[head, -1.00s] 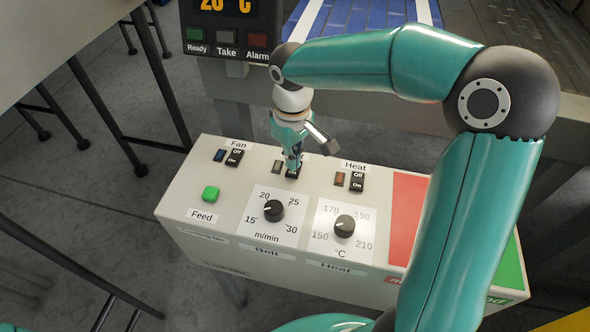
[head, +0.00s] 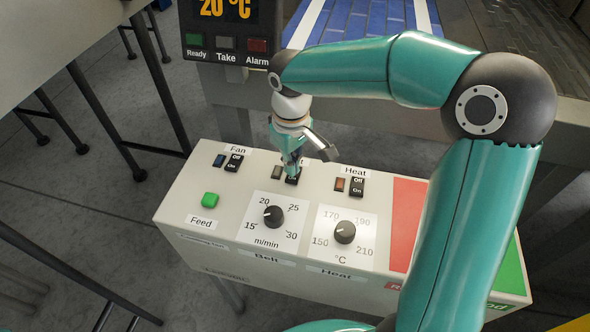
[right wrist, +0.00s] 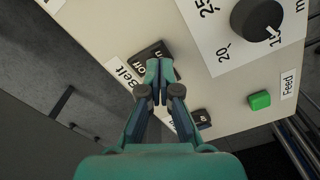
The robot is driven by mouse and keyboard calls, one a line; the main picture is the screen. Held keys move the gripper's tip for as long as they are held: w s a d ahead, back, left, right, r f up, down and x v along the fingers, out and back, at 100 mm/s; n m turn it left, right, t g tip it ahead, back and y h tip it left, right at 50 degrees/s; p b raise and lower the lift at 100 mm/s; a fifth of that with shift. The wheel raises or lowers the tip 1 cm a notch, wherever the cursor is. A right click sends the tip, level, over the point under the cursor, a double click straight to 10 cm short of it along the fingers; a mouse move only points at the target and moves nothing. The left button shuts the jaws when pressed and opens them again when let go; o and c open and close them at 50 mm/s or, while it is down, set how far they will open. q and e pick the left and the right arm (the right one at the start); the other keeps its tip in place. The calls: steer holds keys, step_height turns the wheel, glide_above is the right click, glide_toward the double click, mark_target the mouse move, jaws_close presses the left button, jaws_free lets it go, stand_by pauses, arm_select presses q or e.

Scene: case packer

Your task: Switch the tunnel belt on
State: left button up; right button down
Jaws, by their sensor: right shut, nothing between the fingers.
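The belt switch (head: 293,179) is a black rocker on the cream control box, between the fan and heat switches. Its small lamp (head: 277,172) sits just left of it and looks dull grey-green. My right gripper (head: 291,170) is shut and empty, pointing down with its tips at the switch and hiding part of it. In the right wrist view the closed fingertips (right wrist: 160,74) overlap the switch (right wrist: 143,60), beside its "Belt" label; whether they touch it or hover cannot be told. The rocker's tilt is unclear. My left gripper is not in view.
The fan switch (head: 233,163), heat switch (head: 357,187), green feed button (head: 210,200), belt dial (head: 273,216) and heat dial (head: 344,232) share the box top. A display (head: 228,30) reading 20 °C stands behind. The blue tunnel belt (head: 370,18) lies beyond.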

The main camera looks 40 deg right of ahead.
steer(key=shift+f+b, duration=0.9)
steer(key=shift+f, duration=0.2)
stand_by(0.9)
step_height(320, 180, up, 7)
steer(key=p, duration=0.6)
steer(key=shift+r, duration=0.1)
steer(key=shift+s, duration=0.1)
stand_by(0.5)
